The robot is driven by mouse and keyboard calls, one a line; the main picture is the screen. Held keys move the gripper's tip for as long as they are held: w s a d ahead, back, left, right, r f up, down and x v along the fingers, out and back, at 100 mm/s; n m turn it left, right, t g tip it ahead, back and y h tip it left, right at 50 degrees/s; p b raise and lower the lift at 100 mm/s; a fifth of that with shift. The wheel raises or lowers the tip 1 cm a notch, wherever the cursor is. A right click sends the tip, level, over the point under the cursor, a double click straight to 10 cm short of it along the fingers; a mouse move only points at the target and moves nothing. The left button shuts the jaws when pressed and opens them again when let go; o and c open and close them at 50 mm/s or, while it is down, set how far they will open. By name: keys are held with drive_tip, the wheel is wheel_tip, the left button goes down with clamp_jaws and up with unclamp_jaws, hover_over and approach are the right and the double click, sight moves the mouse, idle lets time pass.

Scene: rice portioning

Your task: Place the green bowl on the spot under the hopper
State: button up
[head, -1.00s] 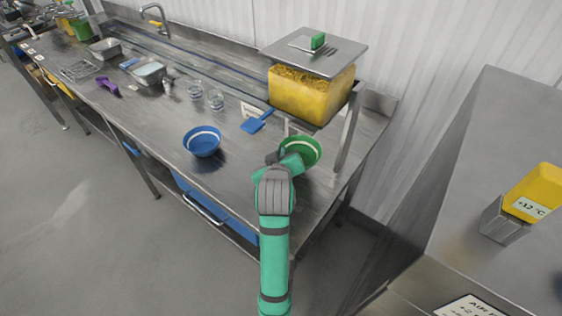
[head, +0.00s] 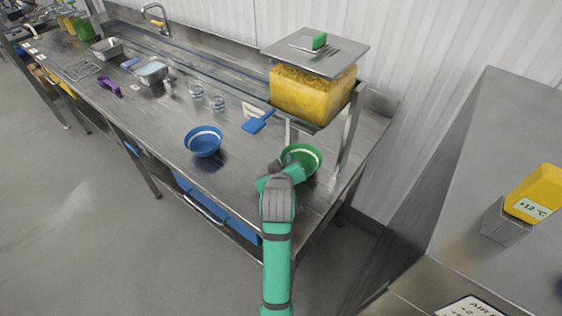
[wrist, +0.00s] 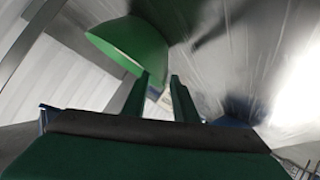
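The green bowl (head: 303,154) with a pale band is near the right end of the steel table, just in front of the hopper (head: 312,92). My gripper (wrist: 164,78) is at the bowl's near side. In the wrist view the green bowl (wrist: 138,42) is at the upper left, and its wall runs down to the fingertips. The fingers stand a little apart and appear closed on this wall, though the contact is small and dark. In the head view my wrist hides the fingers. I cannot tell if the bowl touches the table. The spot under the hopper is not clearly visible.
A blue bowl (head: 203,141) stands left of my arm. The hopper's metal leg (head: 347,135) stands right of the green bowl. Clear jars (head: 217,102) and a purple tool (head: 110,87) are farther left.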

drive_tip(key=v, duration=1.2)
